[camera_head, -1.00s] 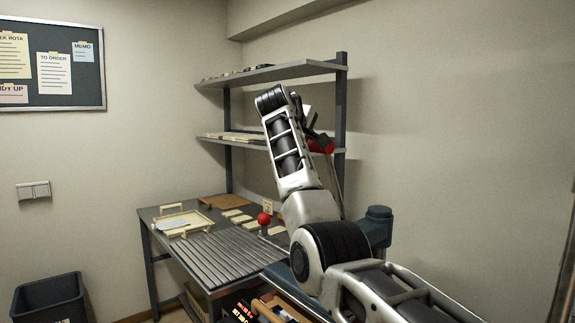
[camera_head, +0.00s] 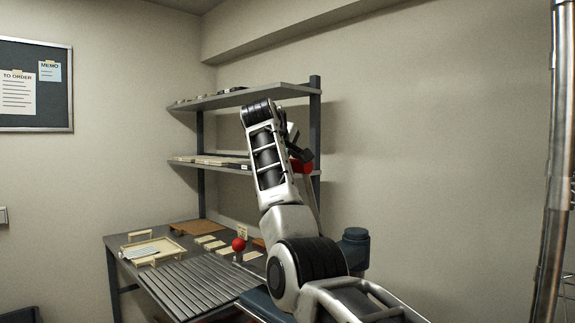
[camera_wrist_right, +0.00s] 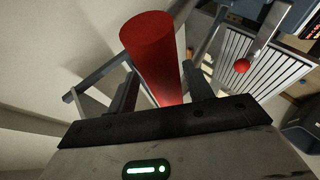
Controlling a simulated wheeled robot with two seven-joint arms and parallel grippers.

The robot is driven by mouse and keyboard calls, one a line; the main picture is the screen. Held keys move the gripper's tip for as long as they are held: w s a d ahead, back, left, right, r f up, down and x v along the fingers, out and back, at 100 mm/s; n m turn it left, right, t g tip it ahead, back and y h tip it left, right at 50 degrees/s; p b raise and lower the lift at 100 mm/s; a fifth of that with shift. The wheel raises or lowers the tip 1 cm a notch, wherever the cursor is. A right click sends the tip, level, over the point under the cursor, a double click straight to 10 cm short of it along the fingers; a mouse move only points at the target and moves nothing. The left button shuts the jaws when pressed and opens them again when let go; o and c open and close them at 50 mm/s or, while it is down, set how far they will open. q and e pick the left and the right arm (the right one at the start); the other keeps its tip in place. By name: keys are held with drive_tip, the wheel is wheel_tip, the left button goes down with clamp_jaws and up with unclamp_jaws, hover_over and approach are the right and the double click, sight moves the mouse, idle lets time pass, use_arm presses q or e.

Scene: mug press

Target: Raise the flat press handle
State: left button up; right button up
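The flat press handle has a red cylindrical grip (camera_head: 302,167) on a metal lever that stands steeply up from the press, beside the blue-grey press column (camera_head: 355,250). In the right wrist view the red grip (camera_wrist_right: 158,65) lies between the two dark fingers of my right gripper (camera_wrist_right: 165,88). They flank it closely and look shut on it, though the contact faces are hidden. In the head view my right arm stands in front of the press and hides much of it. My left gripper is not in view.
A lower lever with a red ball knob (camera_head: 238,244) stands by the ribbed plate (camera_head: 195,285). A cream tray (camera_head: 152,249) and several pale flat pieces lie on the bench. Shelves (camera_head: 235,98) rise behind, and a metal post (camera_head: 553,200) stands at right.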

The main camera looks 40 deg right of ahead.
drive_tip(key=shift+a, duration=0.15)
drive_tip(key=b+v, duration=0.2)
drive_tip(key=v, duration=1.3)
drive_tip(key=shift+s+a+r+b, duration=0.15)
drive_tip(key=shift+a+r+b, duration=0.05)
drive_tip(key=shift+r+b, duration=0.1)
